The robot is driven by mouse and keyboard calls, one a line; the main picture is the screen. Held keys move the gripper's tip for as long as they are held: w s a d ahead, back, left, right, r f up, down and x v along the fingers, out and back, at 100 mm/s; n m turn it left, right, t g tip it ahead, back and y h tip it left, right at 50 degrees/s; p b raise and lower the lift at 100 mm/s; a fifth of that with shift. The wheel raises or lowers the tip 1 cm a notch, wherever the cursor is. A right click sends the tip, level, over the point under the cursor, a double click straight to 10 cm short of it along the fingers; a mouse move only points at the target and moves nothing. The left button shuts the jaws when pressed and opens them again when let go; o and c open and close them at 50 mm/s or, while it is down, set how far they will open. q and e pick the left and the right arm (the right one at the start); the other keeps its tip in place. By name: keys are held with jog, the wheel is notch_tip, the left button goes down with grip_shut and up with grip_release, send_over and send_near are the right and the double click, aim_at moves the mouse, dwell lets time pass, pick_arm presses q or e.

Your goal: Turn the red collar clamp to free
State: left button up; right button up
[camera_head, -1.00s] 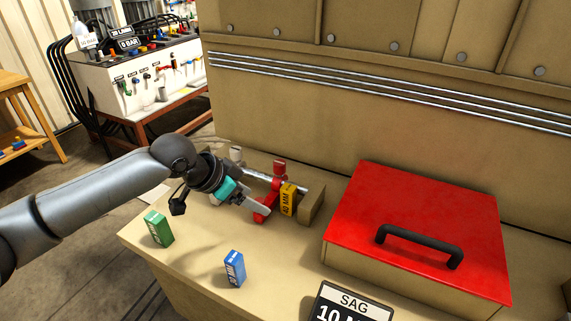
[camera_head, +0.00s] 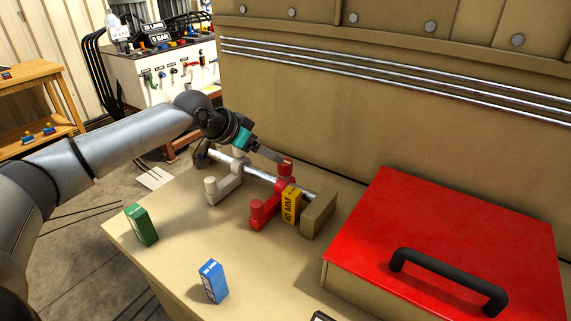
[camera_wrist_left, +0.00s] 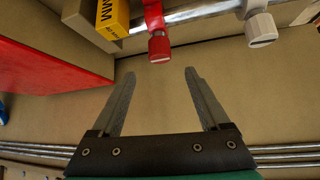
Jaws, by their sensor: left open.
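The red collar clamp (camera_head: 263,210) sits on a shiny rod (camera_head: 262,175), with one red knob at the front and another upright at the back. It also shows in the left wrist view (camera_wrist_left: 155,20), its knob end just beyond my fingertips. My left gripper (camera_head: 275,157) is behind and above the rod, close to the clamp's rear knob. In the left wrist view the left gripper (camera_wrist_left: 160,74) is open, with nothing between its fingers. My right gripper is not in view.
A yellow 40 MM block (camera_head: 291,204) stands between the red clamp and a tan end block (camera_head: 319,213). A white clamp (camera_head: 222,190) is on the rod's left. A red-lidded box (camera_head: 450,220) stands right. Blue (camera_head: 212,281) and green (camera_head: 141,225) blocks stand in front.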

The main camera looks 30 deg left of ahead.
aim_at(285, 162)
pick_arm(q)
jog(key=b+x, duration=0.1)
jog(key=x, duration=0.8)
jog(key=shift+w+f, duration=0.1)
jog(key=shift+w, duration=0.05)
grip_shut()
dwell(0.5)
